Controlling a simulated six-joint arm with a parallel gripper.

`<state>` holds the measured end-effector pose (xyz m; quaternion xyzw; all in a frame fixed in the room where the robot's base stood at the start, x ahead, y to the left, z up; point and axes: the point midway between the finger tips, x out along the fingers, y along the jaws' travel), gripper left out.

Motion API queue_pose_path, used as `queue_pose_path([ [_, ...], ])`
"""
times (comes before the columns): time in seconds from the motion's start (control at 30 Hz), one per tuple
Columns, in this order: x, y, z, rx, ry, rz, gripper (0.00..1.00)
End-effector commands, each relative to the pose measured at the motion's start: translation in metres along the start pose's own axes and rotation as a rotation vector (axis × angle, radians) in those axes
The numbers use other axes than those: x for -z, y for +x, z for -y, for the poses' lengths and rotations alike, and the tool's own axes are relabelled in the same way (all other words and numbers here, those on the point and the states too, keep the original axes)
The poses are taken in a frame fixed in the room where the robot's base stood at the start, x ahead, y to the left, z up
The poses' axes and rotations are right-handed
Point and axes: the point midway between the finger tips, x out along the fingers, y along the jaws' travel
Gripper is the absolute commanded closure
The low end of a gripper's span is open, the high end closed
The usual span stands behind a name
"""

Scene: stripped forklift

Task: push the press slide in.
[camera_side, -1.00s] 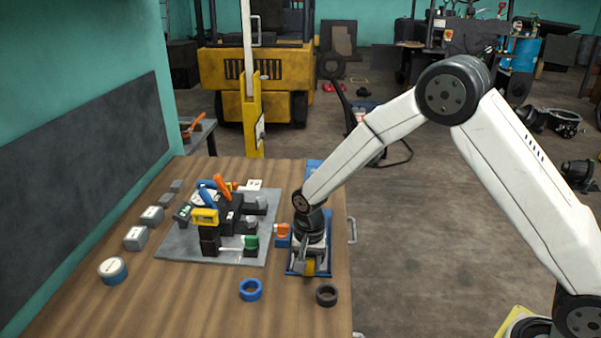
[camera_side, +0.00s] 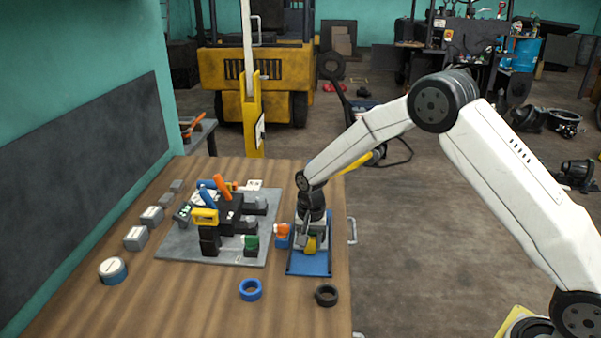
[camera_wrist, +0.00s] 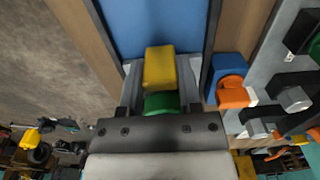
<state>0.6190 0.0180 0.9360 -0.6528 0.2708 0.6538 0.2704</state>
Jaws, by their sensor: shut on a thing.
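My gripper (camera_side: 308,242) points down over the blue tray-like track (camera_side: 309,265) at the right edge of the bench. It is shut on a yellow block (camera_side: 311,244), which seems to be part of the press slide. In the wrist view the yellow block (camera_wrist: 159,66) sits between the fingers, with a green part (camera_wrist: 161,102) close to my palm. The bare blue track floor (camera_wrist: 155,25) shows beyond the block. My wrist and fingers hide the far part of the track in the side view.
An orange knob (camera_side: 282,229) on a blue block stands just left of the track. Left of it is a grey plate (camera_side: 178,247) crowded with levers and fittings. A blue ring (camera_side: 251,290) and a black ring (camera_side: 327,295) lie in front.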

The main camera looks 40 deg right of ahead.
Motion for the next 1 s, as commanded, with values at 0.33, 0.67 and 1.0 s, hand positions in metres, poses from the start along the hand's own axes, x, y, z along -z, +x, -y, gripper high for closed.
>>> queue_pose_path([
  [0.33,0.0071,-0.0013,0.0012,0.006,0.0,-0.005,1.0],
  [0.67,0.0063,-0.0006,0.0004,0.003,0.0,-0.003,0.21],
  [1.0,0.0062,-0.0075,0.0003,0.002,0.0,-0.002,0.21],
])
